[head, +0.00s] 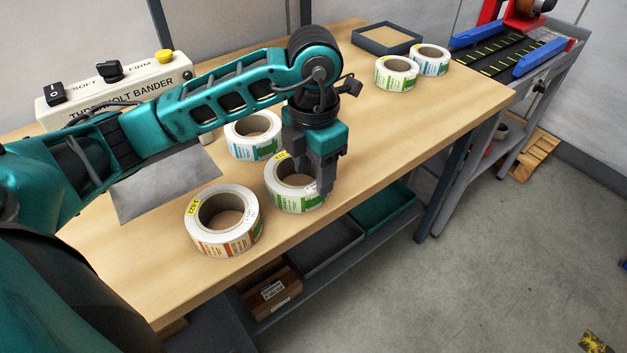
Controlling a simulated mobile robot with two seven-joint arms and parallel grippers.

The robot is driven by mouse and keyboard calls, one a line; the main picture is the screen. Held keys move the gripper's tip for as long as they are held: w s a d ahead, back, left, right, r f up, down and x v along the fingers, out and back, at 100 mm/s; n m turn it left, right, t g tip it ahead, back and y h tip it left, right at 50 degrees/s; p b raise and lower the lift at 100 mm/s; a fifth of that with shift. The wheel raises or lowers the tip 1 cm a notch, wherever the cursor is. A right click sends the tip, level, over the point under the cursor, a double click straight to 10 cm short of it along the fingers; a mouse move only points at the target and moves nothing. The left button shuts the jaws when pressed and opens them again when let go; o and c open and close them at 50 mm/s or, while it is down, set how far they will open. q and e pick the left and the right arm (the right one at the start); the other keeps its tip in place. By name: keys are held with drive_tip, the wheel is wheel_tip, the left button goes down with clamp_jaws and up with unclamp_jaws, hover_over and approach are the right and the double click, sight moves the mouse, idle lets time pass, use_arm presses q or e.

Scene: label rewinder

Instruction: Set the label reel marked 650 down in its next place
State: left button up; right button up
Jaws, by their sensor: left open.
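My left gripper (318,176) points down at a white label reel (292,199) with green print and a yellow tag near the middle of the wooden table (390,140). The jaws are open at the reel's right side and hide part of it; I cannot tell whether they touch it. A reel with orange print and a yellow tag (228,241) lies in front to the left. A reel with blue and green print (246,149) lies behind. I cannot read 650 on any reel. My right gripper is not in view.
Two more reels (395,82) (430,65) lie at the back right by a grey-rimmed tray (387,34). A control box (115,92) and a grey sheet (165,185) are on the left. A conveyor with blue rails (512,50) stands beyond the table's right end.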

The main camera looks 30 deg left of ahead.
use_arm(q)
wheel_tip(320, 180, up, 8)
drive_tip(key=p, duration=0.1)
drive_tip(key=shift+s, duration=0.1)
idle(0.6)
